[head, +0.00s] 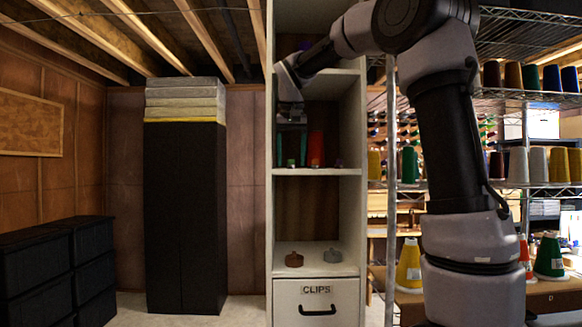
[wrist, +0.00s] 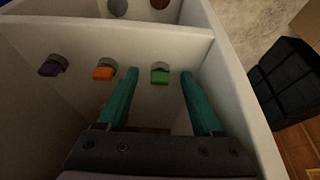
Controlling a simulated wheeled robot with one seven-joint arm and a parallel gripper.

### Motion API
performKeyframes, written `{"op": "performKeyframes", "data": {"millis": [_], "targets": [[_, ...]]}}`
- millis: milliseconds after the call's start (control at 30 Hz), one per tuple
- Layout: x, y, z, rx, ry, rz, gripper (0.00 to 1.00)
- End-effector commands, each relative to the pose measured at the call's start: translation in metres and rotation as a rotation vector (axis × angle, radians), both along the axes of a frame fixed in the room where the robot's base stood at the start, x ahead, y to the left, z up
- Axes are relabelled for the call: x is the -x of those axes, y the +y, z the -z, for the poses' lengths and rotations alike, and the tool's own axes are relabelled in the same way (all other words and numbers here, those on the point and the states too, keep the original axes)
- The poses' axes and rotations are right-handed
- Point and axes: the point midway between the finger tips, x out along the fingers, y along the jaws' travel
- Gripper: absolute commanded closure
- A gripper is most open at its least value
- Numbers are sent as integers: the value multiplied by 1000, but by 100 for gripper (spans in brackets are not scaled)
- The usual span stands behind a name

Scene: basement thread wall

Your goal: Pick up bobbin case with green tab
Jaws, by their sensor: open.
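The bobbin case with the green tab (wrist: 160,76) sits on a pale shelf near its front edge. My gripper (wrist: 160,73) is open, its two teal fingers pointing at the shelf with the green tab between their tips. I see a gap on each side of it, and cannot tell how far the tips reach past it. In the head view my gripper (head: 291,158) hangs inside the middle compartment of the cabinet, low over the shelf at its left side.
A case with an orange tab (wrist: 105,72) stands close left of my fingers, and one with a purple tab (wrist: 53,66) further left. The cabinet's side wall (wrist: 240,90) is close on the right. A brown bobbin (head: 294,259) and a grey one (head: 333,255) sit below, above the CLIPS drawer (head: 316,291).

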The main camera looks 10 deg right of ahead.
Motion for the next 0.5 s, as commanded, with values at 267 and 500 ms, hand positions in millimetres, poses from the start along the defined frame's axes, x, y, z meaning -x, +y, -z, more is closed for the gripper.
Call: {"op": "performKeyframes", "data": {"millis": [267,500], "targets": [[-1,0,3,-1,0,0,37],[-1,0,3,-1,0,0,100]]}}
